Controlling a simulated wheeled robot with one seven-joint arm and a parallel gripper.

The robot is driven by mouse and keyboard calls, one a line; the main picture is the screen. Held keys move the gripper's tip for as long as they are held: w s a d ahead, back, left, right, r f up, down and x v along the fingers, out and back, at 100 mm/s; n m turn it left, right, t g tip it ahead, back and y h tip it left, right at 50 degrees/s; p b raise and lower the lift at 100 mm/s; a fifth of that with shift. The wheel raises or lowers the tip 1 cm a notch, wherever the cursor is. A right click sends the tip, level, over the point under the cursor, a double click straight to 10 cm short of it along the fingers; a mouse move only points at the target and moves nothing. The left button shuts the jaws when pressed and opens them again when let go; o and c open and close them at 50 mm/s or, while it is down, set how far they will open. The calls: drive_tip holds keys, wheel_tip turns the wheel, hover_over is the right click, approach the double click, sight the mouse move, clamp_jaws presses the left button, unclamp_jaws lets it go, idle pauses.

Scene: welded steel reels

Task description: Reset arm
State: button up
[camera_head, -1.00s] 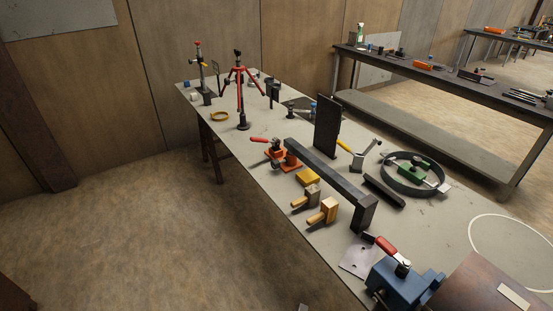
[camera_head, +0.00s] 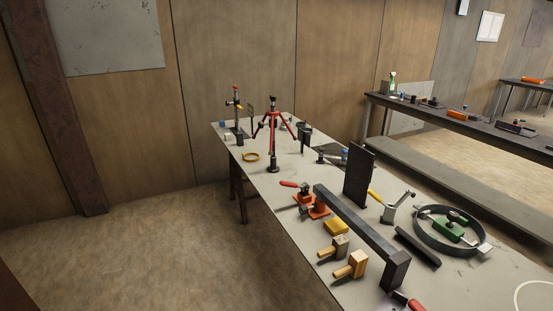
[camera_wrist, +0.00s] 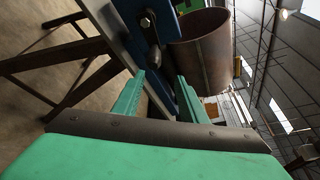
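My gripper (camera_wrist: 160,98) shows in the wrist view with its two green fingers apart and nothing visible between them. It is beside the edge of a workbench, which appears tilted in this view. A blue tool body (camera_wrist: 182,98) and a rusty brown cylinder (camera_wrist: 203,52) are beyond the fingers. How far the fingers are from them I cannot tell. No part of my arm shows in the head view.
The workbench (camera_head: 300,228) holds a red tripod (camera_head: 273,125), a dark bar (camera_head: 355,222), two wooden-handled mallets, a black upright plate (camera_head: 359,174) and a ring with a green clamp (camera_head: 450,230). A second bench (camera_head: 465,128) stands behind. The floor at left is clear.

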drive_tip(key=s+a+r+n+t+h, duration=0.3)
drive_tip(key=s+r+n+t+h, duration=0.1)
drive_tip(key=r+n+t, duration=0.3)
drive_tip(key=a+r+n+t+y, duration=0.4)
drive_tip(key=a+n+t+y, duration=0.5)
drive_tip(key=n, duration=0.7)
drive_tip(key=s+a+f+n+g+y, duration=0.1)
drive_tip(key=s+a+f+n+y, duration=0.2)
drive_tip(key=n, duration=0.6)
drive_tip(key=s+a+f+n+g+y, duration=0.1)
drive_tip(key=s+a+f+n+y, duration=0.3)
drive_tip(key=a+f+n+y, duration=0.4)
drive_tip(key=shift+a+f+n, duration=0.6)
drive_tip(key=shift+a+f, duration=0.3)
drive_tip(key=shift+a, duration=0.05)
drive_tip(key=shift+w, duration=0.15)
drive_tip(key=shift+c, duration=1)
drive_tip(key=shift+d, duration=0.1)
